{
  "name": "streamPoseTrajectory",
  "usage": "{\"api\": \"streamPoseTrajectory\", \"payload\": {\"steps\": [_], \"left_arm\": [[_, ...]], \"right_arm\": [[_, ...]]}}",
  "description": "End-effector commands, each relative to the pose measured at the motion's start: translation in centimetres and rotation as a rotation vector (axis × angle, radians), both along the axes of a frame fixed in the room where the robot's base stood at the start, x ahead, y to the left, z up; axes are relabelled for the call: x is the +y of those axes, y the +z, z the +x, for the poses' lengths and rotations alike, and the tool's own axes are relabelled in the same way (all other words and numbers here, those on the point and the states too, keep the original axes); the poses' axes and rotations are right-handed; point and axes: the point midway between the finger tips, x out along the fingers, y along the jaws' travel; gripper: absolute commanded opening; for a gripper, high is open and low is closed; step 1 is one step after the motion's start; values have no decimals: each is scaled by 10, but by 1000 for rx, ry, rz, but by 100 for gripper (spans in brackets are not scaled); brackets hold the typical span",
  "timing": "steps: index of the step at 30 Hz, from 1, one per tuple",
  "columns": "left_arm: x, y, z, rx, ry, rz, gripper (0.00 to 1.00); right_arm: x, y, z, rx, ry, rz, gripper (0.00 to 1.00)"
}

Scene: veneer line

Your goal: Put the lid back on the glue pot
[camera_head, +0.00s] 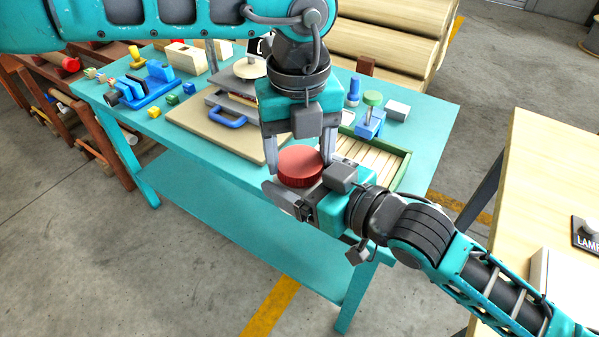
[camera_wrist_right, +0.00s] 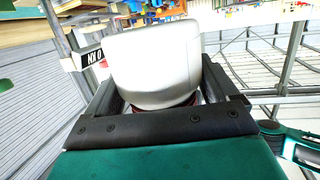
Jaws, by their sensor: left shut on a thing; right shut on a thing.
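The round red lid (camera_head: 300,165) is between the fingers of my left gripper (camera_head: 299,160), which points down and is shut on it. My right gripper (camera_head: 294,190) comes in from the right just below the lid. In the right wrist view, it is shut on a pale grey-white rounded body (camera_wrist_right: 155,62), which looks like the glue pot. A thin red band shows at this body's lower edge there. In the head view the pot is hidden beneath the lid and fingers. I cannot tell whether the lid touches the pot.
Both grippers are at the front edge of the teal table (camera_head: 226,168). A board (camera_head: 190,126) with a blue-handled tool (camera_head: 228,121) lies behind, and a green-framed slatted tray (camera_head: 372,154) to the right. A blue holder (camera_head: 370,126) stands behind the tray. A wooden table (camera_head: 540,170) is at right.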

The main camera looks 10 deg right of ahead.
Motion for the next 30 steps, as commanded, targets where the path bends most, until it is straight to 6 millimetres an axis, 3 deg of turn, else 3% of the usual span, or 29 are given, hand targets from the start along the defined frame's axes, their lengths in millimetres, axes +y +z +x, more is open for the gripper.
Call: {"api": "streamPoseTrajectory", "payload": {"steps": [6,10,11,19,30], "left_arm": [[0,0,0,-1,-330,-2,33],[0,0,0,-2,-320,0,33],[0,0,0,-2,-320,0,71],[0,0,0,-2,-319,0,97],[-1,8,0,-3,-319,-4,99]], "right_arm": [[0,1,0,-1,1,1,2],[0,1,0,-1,1,1,2],[0,1,0,-1,1,1,2],[0,1,0,-1,1,1,2],[1,1,0,-2,2,2,2]]}}
